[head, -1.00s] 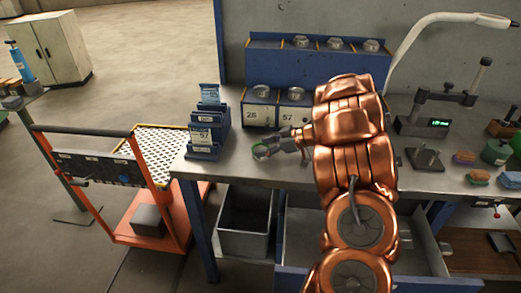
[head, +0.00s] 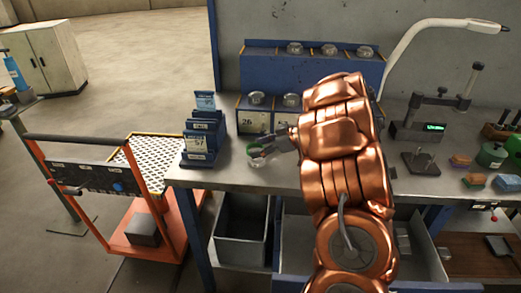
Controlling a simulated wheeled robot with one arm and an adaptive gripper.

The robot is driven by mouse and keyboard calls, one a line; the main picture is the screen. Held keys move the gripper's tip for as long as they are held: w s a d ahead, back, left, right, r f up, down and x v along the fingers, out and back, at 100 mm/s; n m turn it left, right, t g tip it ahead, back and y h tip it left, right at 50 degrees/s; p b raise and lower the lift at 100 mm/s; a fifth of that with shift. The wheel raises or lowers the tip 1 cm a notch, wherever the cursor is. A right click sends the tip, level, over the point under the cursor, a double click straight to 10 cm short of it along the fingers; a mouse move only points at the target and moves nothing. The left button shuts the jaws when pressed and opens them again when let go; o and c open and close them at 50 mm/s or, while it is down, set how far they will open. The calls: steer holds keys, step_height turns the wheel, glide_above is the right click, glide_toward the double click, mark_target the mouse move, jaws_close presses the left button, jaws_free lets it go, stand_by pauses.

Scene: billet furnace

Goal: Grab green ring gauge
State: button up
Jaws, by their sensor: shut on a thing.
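The green ring gauge (head: 254,149) is a small ring with a green edge near the front left of the grey workbench top (head: 230,178). My gripper (head: 261,152) reaches it from the right and is shut on it. The ring is partly hidden by the fingers. It looks at or just above the bench surface; I cannot tell whether it touches. My copper-coloured arm hides part of the bench and rack to the right.
A blue card holder (head: 203,140) stands left of the gripper. A blue stepped rack (head: 252,102) with round metal gauges stands behind. A lamp (head: 430,35), a digital gauge stand (head: 425,128) and coloured blocks (head: 475,180) are at the right. An orange cart (head: 115,240) stands left.

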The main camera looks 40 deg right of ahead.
steer(key=s+a+r+b, duration=0.1)
steer(key=s+a+b, duration=0.1)
steer(key=s+a, duration=0.8)
steer(key=shift+s+r, duration=0.2)
steer(key=shift+s, duration=0.25)
